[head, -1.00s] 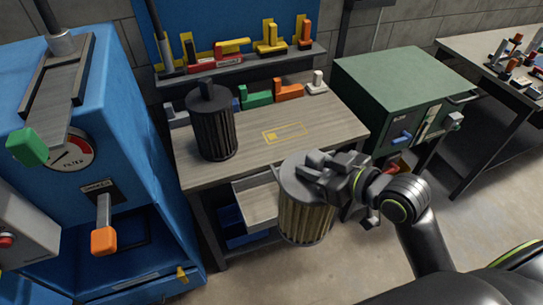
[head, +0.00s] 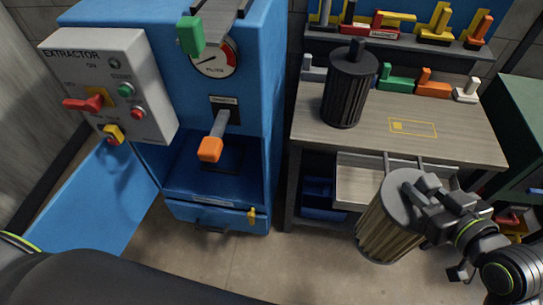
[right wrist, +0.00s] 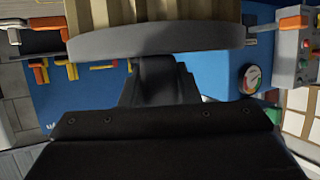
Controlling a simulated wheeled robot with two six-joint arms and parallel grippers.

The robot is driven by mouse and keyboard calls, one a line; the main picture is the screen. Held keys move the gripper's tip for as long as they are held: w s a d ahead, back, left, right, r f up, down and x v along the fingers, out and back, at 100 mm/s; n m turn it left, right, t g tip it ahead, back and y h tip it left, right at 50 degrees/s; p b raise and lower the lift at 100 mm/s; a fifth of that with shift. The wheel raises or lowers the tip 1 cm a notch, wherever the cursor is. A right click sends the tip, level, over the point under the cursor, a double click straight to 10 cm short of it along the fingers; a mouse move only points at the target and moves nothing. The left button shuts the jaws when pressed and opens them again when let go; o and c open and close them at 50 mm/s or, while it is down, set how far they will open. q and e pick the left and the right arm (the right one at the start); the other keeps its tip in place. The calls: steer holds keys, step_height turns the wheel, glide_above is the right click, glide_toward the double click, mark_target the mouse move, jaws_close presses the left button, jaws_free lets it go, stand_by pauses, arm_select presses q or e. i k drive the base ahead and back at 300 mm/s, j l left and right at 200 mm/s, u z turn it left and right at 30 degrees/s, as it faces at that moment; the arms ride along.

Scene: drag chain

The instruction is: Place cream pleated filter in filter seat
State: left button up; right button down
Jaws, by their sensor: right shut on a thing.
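The cream pleated filter (head: 384,228) is a cylinder with a grey round cap. My right gripper (head: 425,200) is shut on the top of its cap and holds it upright in front of the bench. The filter also shows close up in the right wrist view (right wrist: 155,42). The blue extractor cabinet (head: 213,120) stands left of it with its lower compartment (head: 210,178) open. The filter seat is not clearly visible; a dark area shows inside that compartment, under an orange-tipped lever (head: 210,148). My left gripper is not in view.
A dark pleated filter (head: 348,90) stands on the wooden workbench (head: 455,140). An open drawer (head: 365,185) juts out below the bench top. The blue cabinet door (head: 95,215) hangs open at left. A grey control box (head: 115,85) is at upper left. Floor in front is clear.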

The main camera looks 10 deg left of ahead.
mark_target(225, 158)
steer(key=k+j+u, duration=0.1)
steer(key=k+j, duration=0.2)
steer(key=k+j+u, duration=0.15)
steer(key=k+j, duration=0.15)
steer(key=j, duration=0.15)
steer(key=u, duration=0.9)
